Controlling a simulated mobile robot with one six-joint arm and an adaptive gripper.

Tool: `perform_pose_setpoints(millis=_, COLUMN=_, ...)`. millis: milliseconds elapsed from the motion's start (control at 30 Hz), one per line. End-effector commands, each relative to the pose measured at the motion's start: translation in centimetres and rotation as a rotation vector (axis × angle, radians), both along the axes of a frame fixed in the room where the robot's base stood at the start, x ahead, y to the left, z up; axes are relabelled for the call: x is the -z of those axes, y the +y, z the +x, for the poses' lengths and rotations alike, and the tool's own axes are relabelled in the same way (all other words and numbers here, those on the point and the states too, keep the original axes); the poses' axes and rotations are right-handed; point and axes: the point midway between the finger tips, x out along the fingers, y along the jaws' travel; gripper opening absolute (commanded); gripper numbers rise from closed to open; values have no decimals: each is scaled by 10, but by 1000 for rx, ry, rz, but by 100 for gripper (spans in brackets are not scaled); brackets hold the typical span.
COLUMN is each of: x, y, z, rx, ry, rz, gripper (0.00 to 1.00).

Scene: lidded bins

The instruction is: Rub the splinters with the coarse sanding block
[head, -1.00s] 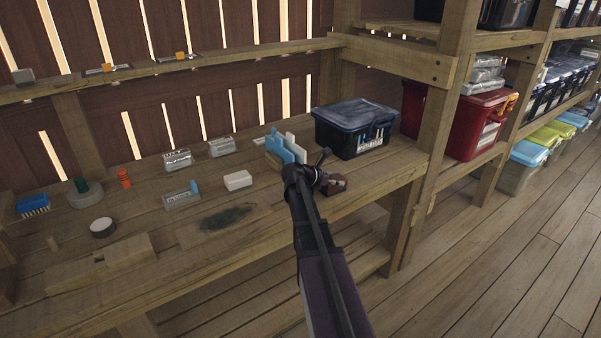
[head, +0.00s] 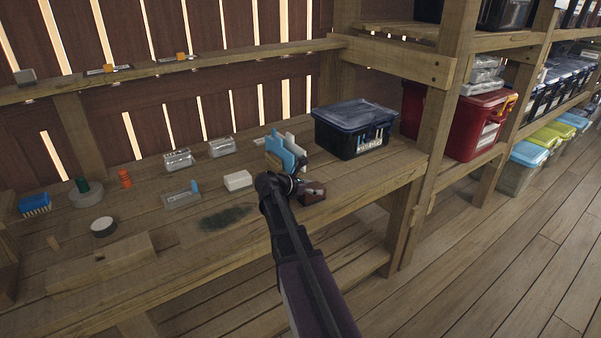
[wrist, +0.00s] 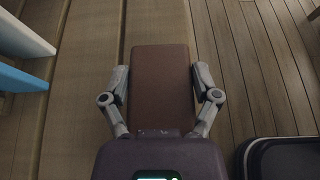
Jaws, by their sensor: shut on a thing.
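A reddish-brown block (wrist: 160,82), which looks like the coarse sanding block, sits between the two fingers of my gripper (wrist: 161,95) in the wrist view. The fingers press on its sides. In the head view the block (head: 314,192) shows at the front right of the bench, just right of my gripper (head: 297,186), which my wrist partly hides. I cannot tell whether the block touches the bench. A dark, rough patch (head: 225,217), which may be the splinters, lies on the bench left of my gripper, apart from the block.
Blue and white upright sheets (head: 283,152) stand just behind my gripper. A white block (head: 237,180) lies between them and the dark patch. A lidded black bin (head: 352,130) stands behind on the right. A wooden piece (head: 100,262) lies at the front left.

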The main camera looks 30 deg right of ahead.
Motion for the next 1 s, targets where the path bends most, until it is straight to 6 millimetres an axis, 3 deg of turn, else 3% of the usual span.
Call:
perform_pose_setpoints(millis=633, x=0, y=46, z=-6, rx=16, ry=0, rz=1, gripper=27)
perform_pose_setpoints(millis=1000, x=-47, y=44, z=-6, rx=16, ry=-1, rz=-47, gripper=27)
